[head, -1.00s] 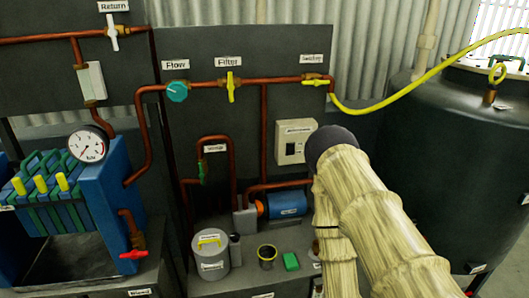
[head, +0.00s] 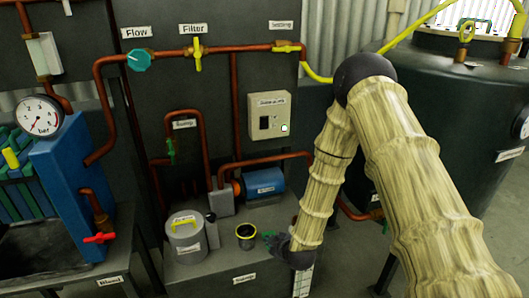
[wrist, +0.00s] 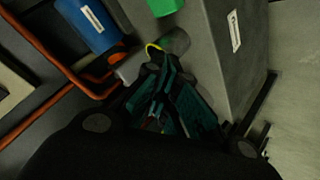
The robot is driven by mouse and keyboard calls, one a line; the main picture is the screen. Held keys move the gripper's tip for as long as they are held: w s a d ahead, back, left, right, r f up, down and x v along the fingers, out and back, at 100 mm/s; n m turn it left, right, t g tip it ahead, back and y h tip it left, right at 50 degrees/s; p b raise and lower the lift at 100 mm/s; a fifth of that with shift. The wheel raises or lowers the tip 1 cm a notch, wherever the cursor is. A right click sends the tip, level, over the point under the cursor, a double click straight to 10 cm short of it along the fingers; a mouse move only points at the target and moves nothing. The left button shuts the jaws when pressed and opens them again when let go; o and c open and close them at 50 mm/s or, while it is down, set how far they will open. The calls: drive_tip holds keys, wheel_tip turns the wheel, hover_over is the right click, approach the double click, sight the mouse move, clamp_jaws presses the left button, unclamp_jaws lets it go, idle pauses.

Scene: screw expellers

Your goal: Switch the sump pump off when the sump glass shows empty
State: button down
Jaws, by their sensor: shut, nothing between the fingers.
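The sump pump (head: 262,184) is a blue motor with an orange end, on the grey bench top; it also shows in the wrist view (wrist: 90,24). A beige switch box (head: 269,116) hangs on the dark panel above it, with a black switch and a pale green lamp. A white strip with marks (head: 302,281) is at the bench's front right, partly hidden by my arm; I cannot read a level on it. My gripper (head: 270,238) is low at the bench edge, beside the black cup and apart from the switch box. Its teal fingers (wrist: 158,58) are shut and empty.
A yellow-rimmed black cup (head: 246,236) and a grey lidded canister (head: 186,237) stand on the bench. A green block (wrist: 165,6) lies near the gripper. Copper pipes (head: 206,143) run above. A dark tank (head: 450,125) stands at right.

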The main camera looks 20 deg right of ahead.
sight(262, 121)
drive_tip(key=w+d+r+n+t+b, duration=0.3)
drive_tip(key=w+d+r+n+t, duration=0.1)
drive_tip(key=w+r, duration=0.7)
drive_tip(key=w+d+r+n+t+b, duration=0.3)
drive_tip(key=w+r, duration=0.8)
drive_tip(key=r, duration=0.4)
drive_tip(key=shift+w+d+r+n+t+h+b, duration=0.4)
drive_tip(key=shift+d+n+t, duration=0.25)
drive_tip(key=shift+t, duration=0.45)
drive_tip(key=shift+a, duration=0.1)
drive_tip(key=w, duration=0.4)
drive_tip(key=w+r, duration=0.1)
drive_tip(key=w, duration=0.4)
drive_tip(key=w+b, duration=0.1)
drive_tip(key=w, duration=0.3)
drive_tip(key=shift+w+a+r, duration=0.25)
drive_tip(key=shift+w, duration=0.15)
drive_tip(key=shift+a, duration=0.1)
drive_tip(key=shift+w+a+f+g+p, duration=0.2)
drive_tip(key=shift+a+f+g+p, duration=0.15)
drive_tip(key=shift+p, duration=0.5)
